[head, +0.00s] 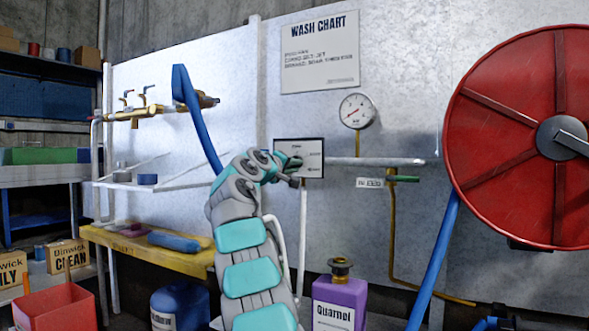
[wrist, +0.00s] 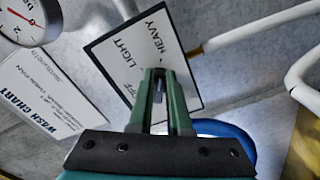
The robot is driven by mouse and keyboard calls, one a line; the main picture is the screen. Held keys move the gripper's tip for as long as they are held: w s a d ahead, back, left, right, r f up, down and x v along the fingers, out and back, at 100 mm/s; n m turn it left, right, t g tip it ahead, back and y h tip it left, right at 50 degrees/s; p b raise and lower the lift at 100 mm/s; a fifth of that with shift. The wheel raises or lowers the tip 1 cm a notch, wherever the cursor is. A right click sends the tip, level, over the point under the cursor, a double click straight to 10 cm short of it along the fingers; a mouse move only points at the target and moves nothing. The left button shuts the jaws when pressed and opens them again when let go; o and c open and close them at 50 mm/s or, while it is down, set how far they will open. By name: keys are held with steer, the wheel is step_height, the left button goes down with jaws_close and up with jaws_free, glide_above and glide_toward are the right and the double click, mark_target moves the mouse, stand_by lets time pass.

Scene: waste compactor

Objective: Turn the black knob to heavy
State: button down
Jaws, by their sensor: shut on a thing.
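A white control plate (head: 313,146) with a dark border is on the metal wall, right of my arm in the head view. In the wrist view the plate (wrist: 108,46) shows the words LIGHT and HEAVY and part of a third word. My gripper (wrist: 158,78) is at the plate, its two green fingers shut on the black knob (wrist: 158,91). Most of the knob is hidden between the fingers, and which word it points to cannot be told.
A pressure gauge (head: 357,110) and a wash chart (head: 320,52) are above the plate. A white pipe (head: 375,162) runs right from it. A red hose reel (head: 500,130) is at right, a purple jug (head: 339,300) below, and a yellow shelf (head: 150,250) at left.

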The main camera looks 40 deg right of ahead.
steer(key=shift+f, duration=0.1)
stand_by(0.3)
steer(key=c, duration=0.9)
jaws_free()
steer(key=shift+o, duration=0.2)
steer(key=shift+a, duration=0.1)
steer(key=b+v, duration=0.2)
steer(key=v, duration=0.5)
steer(key=shift+a, duration=0.3)
steer(key=shift+s, duration=0.15)
